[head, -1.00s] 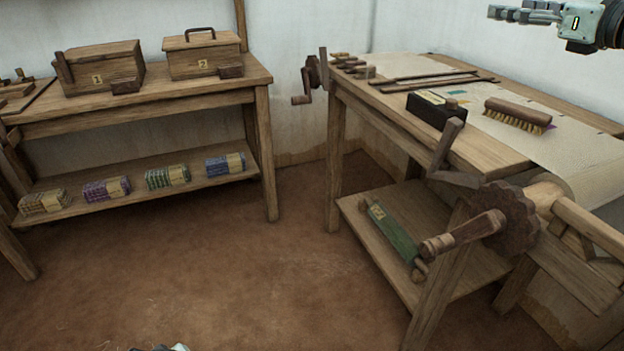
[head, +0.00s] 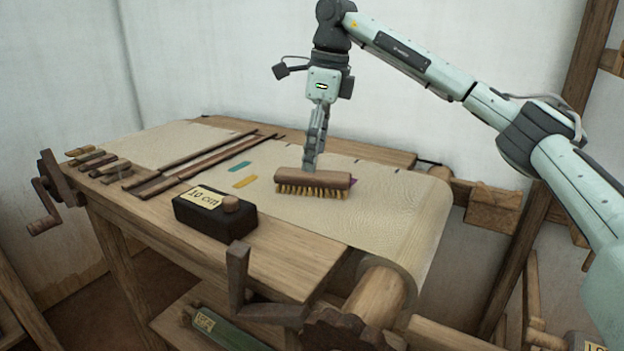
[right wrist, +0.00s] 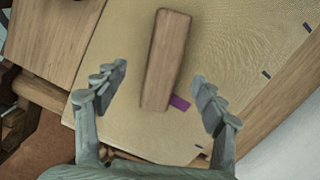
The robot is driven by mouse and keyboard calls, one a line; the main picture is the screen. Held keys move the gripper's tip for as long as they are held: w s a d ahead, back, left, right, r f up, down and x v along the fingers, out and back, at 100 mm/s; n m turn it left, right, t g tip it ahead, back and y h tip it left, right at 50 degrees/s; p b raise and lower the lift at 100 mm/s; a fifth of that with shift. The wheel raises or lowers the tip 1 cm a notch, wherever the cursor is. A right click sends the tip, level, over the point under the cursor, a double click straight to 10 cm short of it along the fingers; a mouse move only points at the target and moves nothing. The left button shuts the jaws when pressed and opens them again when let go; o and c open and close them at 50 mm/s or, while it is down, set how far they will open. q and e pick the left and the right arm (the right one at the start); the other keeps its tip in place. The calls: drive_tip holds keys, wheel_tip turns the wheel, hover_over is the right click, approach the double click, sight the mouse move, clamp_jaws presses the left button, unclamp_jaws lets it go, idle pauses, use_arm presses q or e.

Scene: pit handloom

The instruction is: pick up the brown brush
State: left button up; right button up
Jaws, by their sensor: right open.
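The brown brush (head: 313,181) lies bristles down on the cream cloth (head: 400,205) of the loom table. It has a wooden back and pale bristles. My right gripper (head: 311,166) points down at the brush from above, close to its back. In the right wrist view the right gripper (right wrist: 160,95) is open, with the brush (right wrist: 166,62) between and beyond its spread fingers. The brush's long side runs up the picture there. Whether a finger touches it cannot be told. My left gripper is not in view.
A black block (head: 214,213) labelled 10 cm stands left of the brush. Two dark sticks (head: 190,163) and several small tools (head: 98,165) lie farther left. Yellow, teal and purple patches mark the cloth.

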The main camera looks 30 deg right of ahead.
sight(313, 175)
drive_tip(key=f, duration=0.5)
drive_tip(key=shift+w+f, duration=0.3)
drive_tip(key=shift+f, duration=0.05)
drive_tip(key=c, duration=1.3)
